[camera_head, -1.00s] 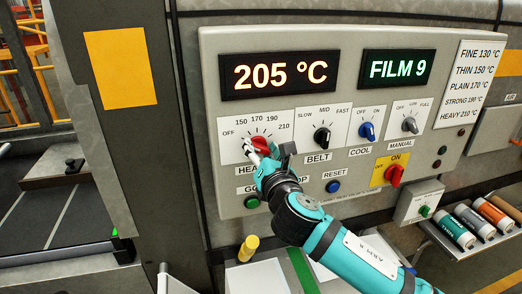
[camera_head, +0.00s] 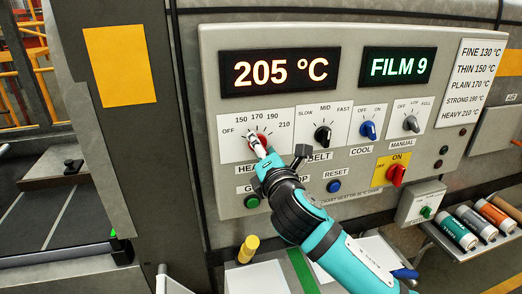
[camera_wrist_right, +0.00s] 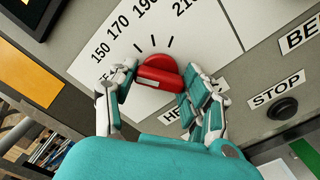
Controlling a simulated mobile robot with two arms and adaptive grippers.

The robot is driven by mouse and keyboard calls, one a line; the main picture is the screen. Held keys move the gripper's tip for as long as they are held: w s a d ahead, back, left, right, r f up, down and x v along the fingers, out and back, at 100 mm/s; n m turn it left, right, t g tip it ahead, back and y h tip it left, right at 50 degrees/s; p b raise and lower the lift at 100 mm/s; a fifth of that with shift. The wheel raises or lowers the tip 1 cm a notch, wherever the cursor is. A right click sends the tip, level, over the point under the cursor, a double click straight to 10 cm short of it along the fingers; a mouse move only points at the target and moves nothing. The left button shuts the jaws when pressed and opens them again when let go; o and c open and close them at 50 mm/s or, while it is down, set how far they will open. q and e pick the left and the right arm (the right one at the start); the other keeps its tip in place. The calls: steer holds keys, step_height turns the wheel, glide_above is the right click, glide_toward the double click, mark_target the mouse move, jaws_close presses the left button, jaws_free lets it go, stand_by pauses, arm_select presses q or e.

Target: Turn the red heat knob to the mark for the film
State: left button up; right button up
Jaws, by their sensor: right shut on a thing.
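The red heat knob (camera_wrist_right: 160,76) sits on its white dial plate, mostly hidden by my fingers in the head view. The plate (camera_head: 232,143) reads OFF, 150, 170, 190, 210. My right gripper (camera_head: 258,145) is at the knob. In the wrist view its fingers (camera_wrist_right: 155,95) are on either side of the knob, shut on it. I cannot tell exactly which mark the knob points to. The heat display (camera_head: 280,72) reads 205 °C. The film display (camera_head: 396,66) reads FILM 9. My left gripper is out of view.
A chart (camera_head: 470,83) lists FINE 130, THIN 150, PLAIN 170, STRONG 190, HEAVY 210 °C. The black belt knob (camera_head: 323,137) and blue cool knob (camera_head: 368,130) are to the right. The green button (camera_head: 252,202) and stop button (camera_wrist_right: 282,108) are below the heat dial.

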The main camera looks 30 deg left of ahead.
steer(key=shift+m, duration=0.3)
steer(key=o, duration=1.2)
steer(key=shift+c, duration=0.2)
steer(key=shift+d, duration=0.15)
steer(key=v, duration=1.1)
steer(key=shift+s+d, duration=0.3)
